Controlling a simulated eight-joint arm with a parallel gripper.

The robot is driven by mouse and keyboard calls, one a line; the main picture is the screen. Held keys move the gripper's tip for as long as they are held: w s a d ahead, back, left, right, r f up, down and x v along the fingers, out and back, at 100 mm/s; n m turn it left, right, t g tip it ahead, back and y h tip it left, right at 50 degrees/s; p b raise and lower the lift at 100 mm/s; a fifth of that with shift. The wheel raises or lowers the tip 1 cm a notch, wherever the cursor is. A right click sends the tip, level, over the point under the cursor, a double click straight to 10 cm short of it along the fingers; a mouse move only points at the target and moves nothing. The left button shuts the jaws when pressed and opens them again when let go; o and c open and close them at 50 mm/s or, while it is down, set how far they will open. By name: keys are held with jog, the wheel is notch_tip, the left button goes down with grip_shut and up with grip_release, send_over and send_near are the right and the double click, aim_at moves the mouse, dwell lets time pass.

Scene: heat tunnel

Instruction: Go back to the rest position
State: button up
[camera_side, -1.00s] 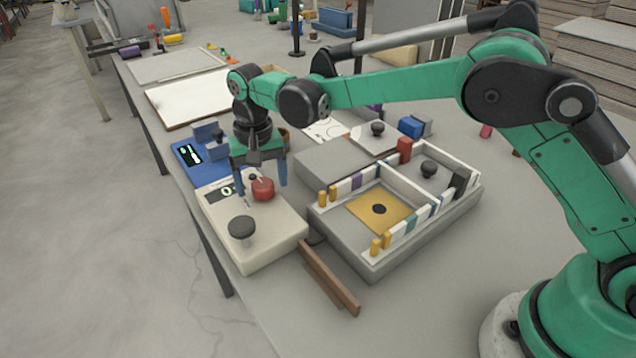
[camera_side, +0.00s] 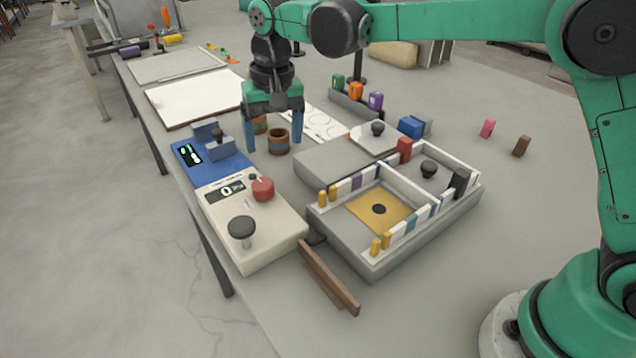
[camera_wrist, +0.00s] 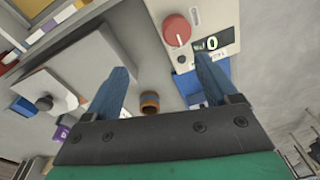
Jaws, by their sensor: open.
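My gripper (camera_side: 273,140) is open and empty. In the side view its two blue fingers hang in the air above the bench, behind the cream control box (camera_side: 250,225). In the wrist view my gripper (camera_wrist: 160,85) shows its blue fingers spread apart with nothing between them. The box has a red knob (camera_side: 263,189), a black knob (camera_side: 242,227) and a small display reading 0. The red knob (camera_wrist: 177,30) also shows in the wrist view, beyond the fingers and apart from them.
A grey tunnel unit (camera_side: 372,262) with white walls and a gold plate (camera_side: 378,208) stands right of the box. A blue device (camera_side: 228,163) sits behind the box. A brown and blue cup (camera_side: 278,142) stands near my fingers. Pink and brown blocks lie at the right.

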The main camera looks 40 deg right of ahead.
jog(key=s+d+r+n+t, duration=0.1)
jog(key=s+d+r+t, duration=0.25)
jog(key=s+d, duration=0.35)
jog(key=s+d+f+n+t, duration=0.1)
jog(key=s+d+f+t, duration=0.1)
jog(key=s, duration=0.7)
jog(key=shift+d+f+n+t, duration=0.4)
jog(key=shift+d+f, duration=0.1)
jog(key=shift+d, duration=0.7)
